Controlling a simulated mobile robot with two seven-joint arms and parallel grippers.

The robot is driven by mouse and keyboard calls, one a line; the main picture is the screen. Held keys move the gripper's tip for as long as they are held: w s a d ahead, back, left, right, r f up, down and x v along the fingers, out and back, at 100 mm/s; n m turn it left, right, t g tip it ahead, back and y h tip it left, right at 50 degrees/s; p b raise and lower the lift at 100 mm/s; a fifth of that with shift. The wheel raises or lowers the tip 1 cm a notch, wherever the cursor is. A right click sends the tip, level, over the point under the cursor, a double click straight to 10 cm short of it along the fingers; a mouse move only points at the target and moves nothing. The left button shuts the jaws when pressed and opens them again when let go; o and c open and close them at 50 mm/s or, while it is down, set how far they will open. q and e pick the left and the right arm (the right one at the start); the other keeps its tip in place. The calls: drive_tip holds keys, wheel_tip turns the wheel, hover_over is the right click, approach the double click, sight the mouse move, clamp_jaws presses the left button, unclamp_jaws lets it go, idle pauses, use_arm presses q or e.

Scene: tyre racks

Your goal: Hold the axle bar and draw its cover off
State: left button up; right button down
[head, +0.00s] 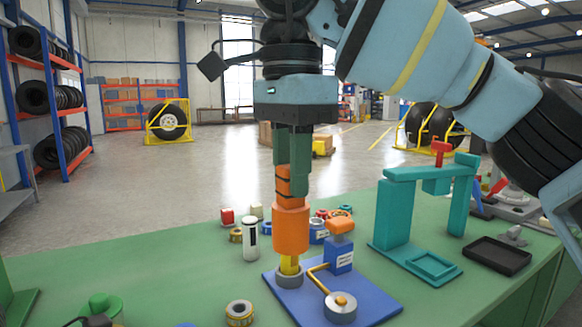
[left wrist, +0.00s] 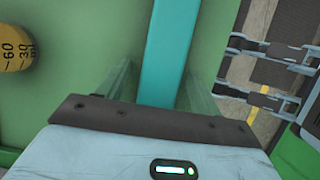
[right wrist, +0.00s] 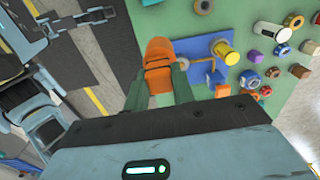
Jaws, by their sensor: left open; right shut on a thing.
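My right gripper (head: 291,165) is shut on an orange piece (head: 291,230) with dark bands and a wider lower part. It also shows between the fingers in the right wrist view (right wrist: 158,52). The piece stands upright, and a short yellow length (head: 290,264) shows below it, at a grey ring (head: 289,279) on a blue plate. I cannot tell for sure that these are the cover and the axle bar. My left gripper (left wrist: 160,85) is open, with a teal strip (left wrist: 162,45) between or beyond its fingers; contact cannot be told. It is outside the head view.
The blue plate (head: 375,306) also carries a blue block (head: 339,258) with an orange top and a grey cylinder (head: 341,312). A white cylinder (head: 250,242) stands to the left. A teal frame (head: 393,222) and dark tray (head: 497,256) stand right. Several small rings lie around.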

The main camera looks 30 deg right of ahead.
use_arm(q)
drive_tip(key=v, duration=1.2)
